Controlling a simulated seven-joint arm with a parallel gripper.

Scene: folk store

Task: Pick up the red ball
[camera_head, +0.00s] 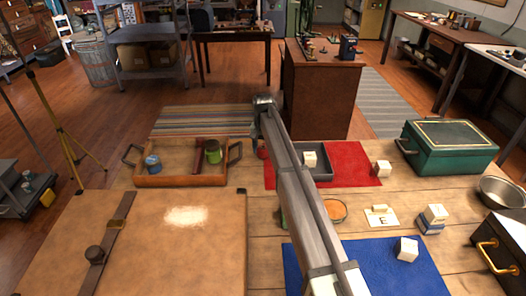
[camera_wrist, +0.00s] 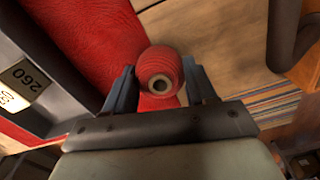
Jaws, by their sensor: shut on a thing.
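The red ball (camera_wrist: 160,68) shows in the wrist view between the two blue-grey fingers of my gripper (camera_wrist: 162,86). It has a pale ring with a dark hole facing the camera. My gripper is shut on it, over the edge between the red cloth and the bare wood. In the head view only a small red part of the ball (camera_head: 262,151) shows beside my arm, at the left edge of the red cloth (camera_head: 350,160). My arm hides the rest and the fingertips. I cannot tell whether the ball touches the table.
A dark grey tray (camera_head: 324,174) with a white cube stands just right of my gripper. A wooden tray (camera_head: 180,181) with cans is to the left. A green box (camera_head: 450,150), a metal bowl (camera_head: 502,190) and white cubes are to the right. A blue cloth (camera_head: 370,262) lies nearer.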

